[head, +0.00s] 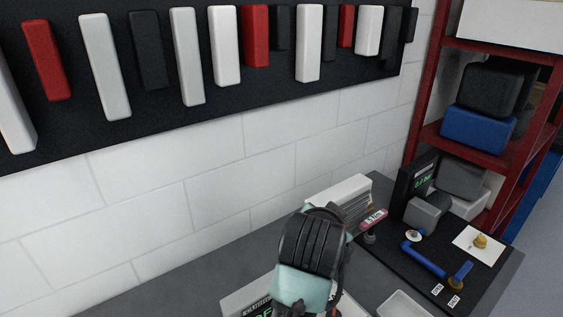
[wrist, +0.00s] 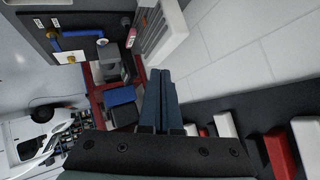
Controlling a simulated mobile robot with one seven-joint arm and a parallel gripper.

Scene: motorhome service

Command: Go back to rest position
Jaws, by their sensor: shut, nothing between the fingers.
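My gripper (wrist: 161,74) shows in the wrist view as two dark fingers lying together, shut with nothing between them. It is raised in the air, apart from the things behind it. In the head view my arm stands over the grey worktop (head: 205,277), and its wrist hides part of the worktop; I cannot make out the fingers there. A black board (head: 384,262) to the right of the arm carries a blue pipe (head: 424,259), a grey block and brass fittings. The board also shows upside down at the upper left of the wrist view (wrist: 38,35).
A white finned unit (head: 338,194) stands behind my arm, close to it in the picture. A white tray (head: 402,305) is at the front edge. A red shelf (head: 428,133) with boxes stands right. A black wall rack (head: 150,118) holds red, white and black bars. The worktop left is clear.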

